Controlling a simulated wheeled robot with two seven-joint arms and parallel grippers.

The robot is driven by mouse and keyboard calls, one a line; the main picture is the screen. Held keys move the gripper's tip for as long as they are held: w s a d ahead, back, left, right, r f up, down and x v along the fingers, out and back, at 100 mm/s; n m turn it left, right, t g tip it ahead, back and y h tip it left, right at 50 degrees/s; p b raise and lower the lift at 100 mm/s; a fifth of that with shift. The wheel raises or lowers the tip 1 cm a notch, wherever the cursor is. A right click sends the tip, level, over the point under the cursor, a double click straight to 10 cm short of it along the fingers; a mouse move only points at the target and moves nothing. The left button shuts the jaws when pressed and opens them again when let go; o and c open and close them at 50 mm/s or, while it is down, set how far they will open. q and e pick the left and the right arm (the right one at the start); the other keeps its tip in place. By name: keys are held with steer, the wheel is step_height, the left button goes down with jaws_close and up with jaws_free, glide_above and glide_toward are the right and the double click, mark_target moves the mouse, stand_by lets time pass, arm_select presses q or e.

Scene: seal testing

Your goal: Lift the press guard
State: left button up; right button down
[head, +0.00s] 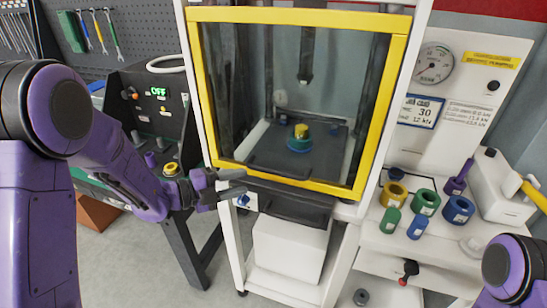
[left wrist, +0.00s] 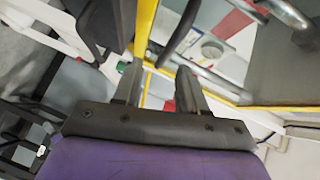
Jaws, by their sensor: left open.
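The press guard (head: 290,180) is a clear panel in a yellow frame on the front of the white press cabinet. It looks lowered, covering the opening. Behind the panel, a blue and yellow part (head: 300,140) sits on the press bed. My left gripper (head: 240,182) is open and empty at the guard's lower left corner, overlapping the frame in the head view. In the left wrist view its two fingers (left wrist: 160,92) are apart, with the yellow frame (left wrist: 146,20) beyond them. I cannot tell whether they touch. My right gripper is out of view.
A black control box (head: 155,100) with a green display stands left of the press. At right, a white bench (head: 395,240) holds coloured rings and plugs, with a gauge panel (head: 440,100) behind. A white box (head: 290,245) sits beneath the press.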

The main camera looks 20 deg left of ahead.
mark_target(270, 171)
arm_select(q)
steer(key=shift+m+g+h, duration=0.3)
steer(key=shift+m, duration=0.5)
steer(key=p+x, duration=0.1)
steer(key=x, duration=0.2)
steer(key=r+p+x, duration=0.1)
steer(key=x, duration=0.2)
steer(key=p+x, duration=0.1)
steer(key=x, duration=0.2)
steer(key=shift+d+r, duration=0.2)
steer(key=shift+r, duration=0.1)
steer(key=shift+w+d+f+p, duration=0.2)
steer(key=shift+w+d+p, duration=0.1)
steer(key=shift+w+d, duration=0.1)
jaws_close()
